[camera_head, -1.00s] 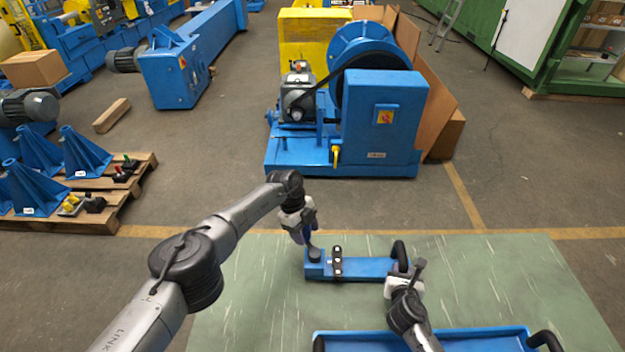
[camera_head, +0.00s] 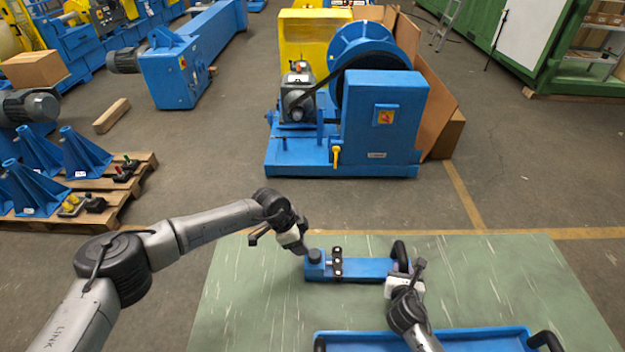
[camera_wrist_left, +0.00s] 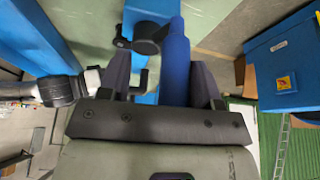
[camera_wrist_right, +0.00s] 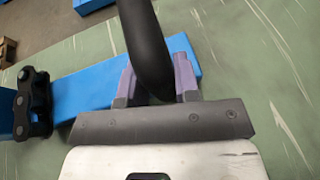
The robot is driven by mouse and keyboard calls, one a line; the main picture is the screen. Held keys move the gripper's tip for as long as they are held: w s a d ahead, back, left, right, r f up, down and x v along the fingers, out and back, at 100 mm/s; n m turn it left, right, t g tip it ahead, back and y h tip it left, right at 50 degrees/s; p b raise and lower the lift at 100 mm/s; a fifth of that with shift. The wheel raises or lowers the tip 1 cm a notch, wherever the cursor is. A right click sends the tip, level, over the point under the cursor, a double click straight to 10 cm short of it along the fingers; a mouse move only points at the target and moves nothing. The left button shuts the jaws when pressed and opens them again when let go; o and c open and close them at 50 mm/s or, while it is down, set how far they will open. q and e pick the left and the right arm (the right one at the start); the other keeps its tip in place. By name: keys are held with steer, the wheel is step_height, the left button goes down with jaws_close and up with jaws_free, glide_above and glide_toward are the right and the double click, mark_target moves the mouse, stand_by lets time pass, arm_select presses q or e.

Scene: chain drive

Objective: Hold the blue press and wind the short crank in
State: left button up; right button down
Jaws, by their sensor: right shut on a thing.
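The blue press (camera_head: 365,267) lies on the green mat, with a black chain piece (camera_head: 336,263) across it. My right gripper (camera_head: 404,277) is shut on the black handle at the press's right end; the handle (camera_wrist_right: 146,45) stands between the fingers in the right wrist view. My left gripper (camera_head: 300,240) is at the press's left end. In the left wrist view, its fingers (camera_wrist_left: 162,80) are apart around a blue rod-like grip (camera_wrist_left: 176,60), nearer the right finger.
A blue tray (camera_head: 420,333) with black handles lies at the near edge of the mat. The green mat (camera_head: 500,275) is clear to the right. A large blue machine (camera_head: 385,125) stands on the floor beyond.

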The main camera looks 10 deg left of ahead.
arm_select(q)
steer(key=v, duration=1.2)
steer(key=w+d+r+m+t+h, duration=0.5)
steer(key=d+r+m+t+h, duration=0.1)
steer(key=m, duration=0.4)
steer(key=shift+w+d+r+m, duration=0.2)
steer(key=shift+d+r+m, duration=0.3)
steer(key=shift+r, duration=0.65)
